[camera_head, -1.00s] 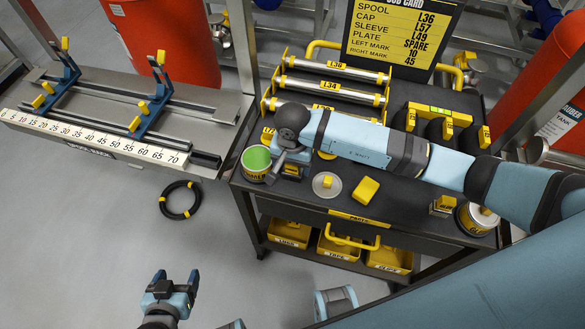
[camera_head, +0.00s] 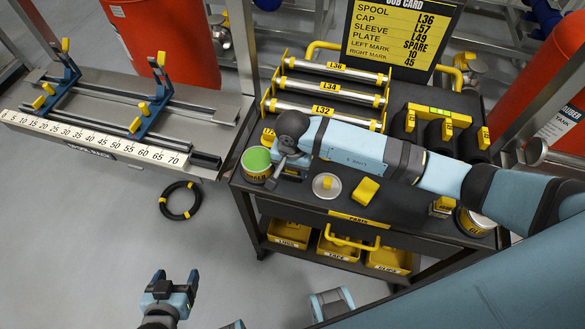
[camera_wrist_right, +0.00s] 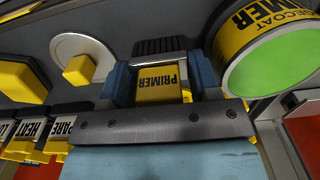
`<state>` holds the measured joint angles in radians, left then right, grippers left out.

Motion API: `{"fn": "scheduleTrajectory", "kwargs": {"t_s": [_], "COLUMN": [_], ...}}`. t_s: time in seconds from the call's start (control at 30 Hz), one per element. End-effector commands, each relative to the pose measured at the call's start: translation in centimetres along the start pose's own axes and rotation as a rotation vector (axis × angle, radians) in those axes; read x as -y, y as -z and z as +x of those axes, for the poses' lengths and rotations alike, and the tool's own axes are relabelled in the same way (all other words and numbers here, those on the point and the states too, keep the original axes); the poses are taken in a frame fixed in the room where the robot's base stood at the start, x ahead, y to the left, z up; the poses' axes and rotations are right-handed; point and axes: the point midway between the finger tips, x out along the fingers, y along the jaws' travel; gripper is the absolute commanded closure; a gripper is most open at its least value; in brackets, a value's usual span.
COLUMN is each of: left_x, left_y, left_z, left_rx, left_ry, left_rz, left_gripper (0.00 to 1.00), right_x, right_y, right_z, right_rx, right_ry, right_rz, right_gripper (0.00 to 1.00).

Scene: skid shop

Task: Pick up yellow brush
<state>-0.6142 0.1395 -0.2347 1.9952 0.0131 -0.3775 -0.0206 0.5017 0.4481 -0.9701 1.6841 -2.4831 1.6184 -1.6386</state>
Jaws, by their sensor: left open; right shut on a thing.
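The yellow brush (camera_wrist_right: 158,84), its block marked PRIMER with dark bristles beyond it, sits between the blue fingers of my right gripper (camera_wrist_right: 160,72) in the right wrist view. The fingers touch both sides and are shut on it. In the head view my right gripper (camera_head: 286,165) is low over the cart top, beside the green-topped can, and hides most of the brush. I cannot tell whether the brush touches the cart. My left gripper (camera_head: 176,281) is open and empty over the floor at the bottom.
The primer can (camera_head: 257,164) stands close left of my right gripper, also large in the wrist view (camera_wrist_right: 272,50). A round lid (camera_head: 326,186) and a yellow block (camera_head: 366,190) lie to the right. Metal tubes (camera_head: 332,82) lie behind. The cart's front edge is near.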

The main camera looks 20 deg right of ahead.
Motion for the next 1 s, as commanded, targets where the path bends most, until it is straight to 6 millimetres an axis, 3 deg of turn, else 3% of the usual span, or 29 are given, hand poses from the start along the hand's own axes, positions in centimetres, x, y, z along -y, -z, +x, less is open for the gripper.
{"fn": "scheduleTrajectory", "kwargs": {"t_s": [0.27, 0.7, 1.0], "left_x": [0.0, 0.0, -0.1], "left_y": [-0.4, -1.2, -0.8], "left_z": [0.2, 0.7, 0.7], "left_rx": [0.003, 0.007, 0.001], "left_ry": [0.0, -0.002, -0.002], "left_rz": [0.0, -0.005, -0.009], "left_gripper": [0.26, 0.26, 0.26], "right_x": [0.0, 0.0, 0.0], "right_y": [0.1, 0.1, 0.0], "right_z": [-4.0, -16.0, -19.4], "right_rx": [-0.004, -0.004, -0.001], "right_ry": [0.003, 0.003, 0.0], "right_rz": [-0.002, -0.001, -0.001], "right_gripper": [0.67, 0.67, 0.67]}}
